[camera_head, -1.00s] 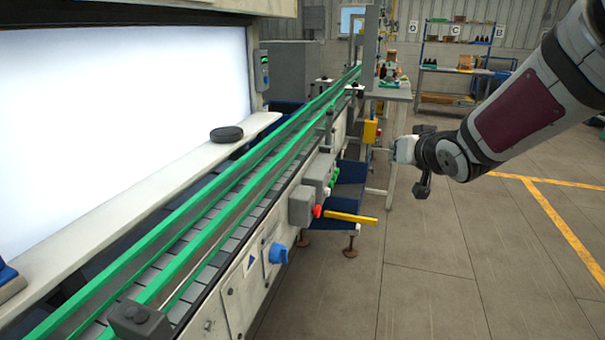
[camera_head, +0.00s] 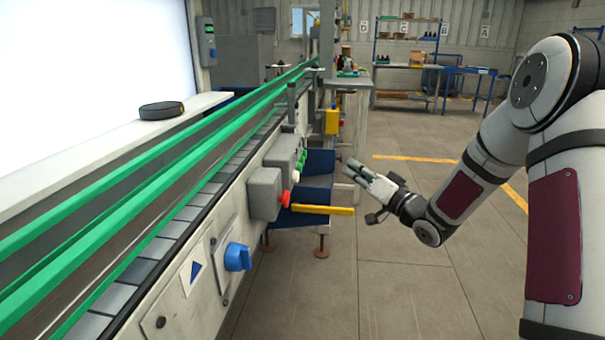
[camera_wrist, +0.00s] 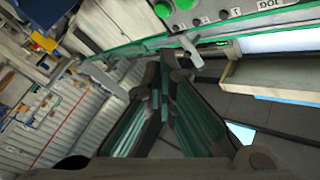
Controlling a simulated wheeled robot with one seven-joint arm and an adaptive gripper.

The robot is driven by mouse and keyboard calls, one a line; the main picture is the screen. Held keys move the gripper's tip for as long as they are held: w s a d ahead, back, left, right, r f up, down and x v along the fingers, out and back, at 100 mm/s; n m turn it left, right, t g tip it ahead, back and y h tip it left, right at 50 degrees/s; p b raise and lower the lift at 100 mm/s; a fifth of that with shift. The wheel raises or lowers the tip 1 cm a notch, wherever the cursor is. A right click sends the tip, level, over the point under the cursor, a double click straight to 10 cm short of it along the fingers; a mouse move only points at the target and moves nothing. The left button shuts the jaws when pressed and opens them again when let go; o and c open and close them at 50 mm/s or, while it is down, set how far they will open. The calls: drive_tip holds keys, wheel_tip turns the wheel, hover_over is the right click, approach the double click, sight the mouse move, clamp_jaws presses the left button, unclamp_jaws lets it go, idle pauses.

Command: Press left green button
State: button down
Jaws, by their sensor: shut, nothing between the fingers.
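Two green buttons (camera_head: 302,161) sit close together on the side of a grey control box (camera_head: 281,153) on the conveyor, with a white button (camera_head: 297,178) just nearer. In the wrist view, a round green button (camera_wrist: 163,9) is at the top edge, with another green button (camera_wrist: 185,4) to its right, partly cut off. My gripper (camera_head: 349,164) is shut and empty, to the right of the box and apart from it. In the wrist view the gripper's fingertips (camera_wrist: 164,72) point up toward the panel, below the buttons.
A nearer grey box (camera_head: 264,194) carries a red button (camera_head: 285,198). A yellow bar (camera_head: 322,210) juts out below my gripper's level. A blue knob (camera_head: 237,257) and a yellow box (camera_head: 332,121) are on the conveyor side. The floor (camera_head: 400,290) at right is open.

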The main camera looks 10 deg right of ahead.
sight(299, 168)
idle(0.3)
drive_tip(key=w+a+b, duration=0.1)
drive_tip(key=w+a, duration=0.1)
drive_tip(key=a, duration=0.6)
drive_tip(key=shift+w+a, duration=0.2)
drive_tip(key=shift+w, duration=0.15)
drive_tip(key=shift+a, duration=0.1)
idle(1.2)
drive_tip(key=shift+w+a, duration=0.15)
drive_tip(key=shift+a, duration=0.15)
